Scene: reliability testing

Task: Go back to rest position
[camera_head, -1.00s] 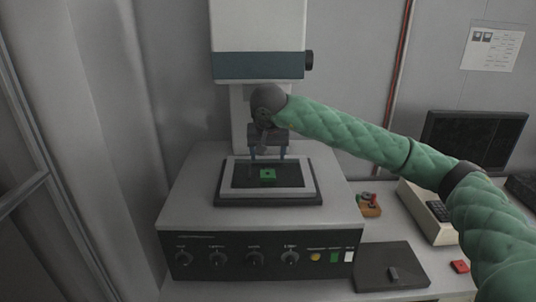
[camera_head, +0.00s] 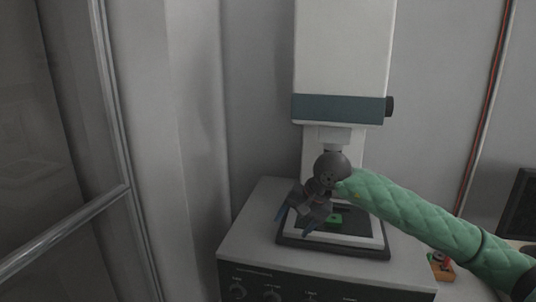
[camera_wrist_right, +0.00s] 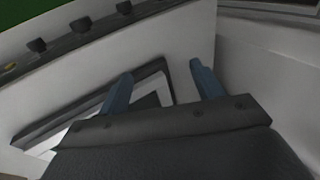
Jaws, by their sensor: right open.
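My right gripper (camera_head: 292,226) is open and empty, with its two blue fingers apart above the left part of the machine's stage. In the right wrist view its fingers (camera_wrist_right: 160,88) are spread with nothing between them. A small green block (camera_head: 334,218) lies on the dark plate of the stage, to the right of the fingers and apart from them. My green right arm reaches in from the right. My left gripper is not in any view.
The testing machine (camera_head: 343,60) has a white column above the stage (camera_head: 375,250) and a front panel with knobs. A metal-framed glass door (camera_head: 70,232) stands at the left. A small object with orange and red parts (camera_head: 441,266) lies at the lower right.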

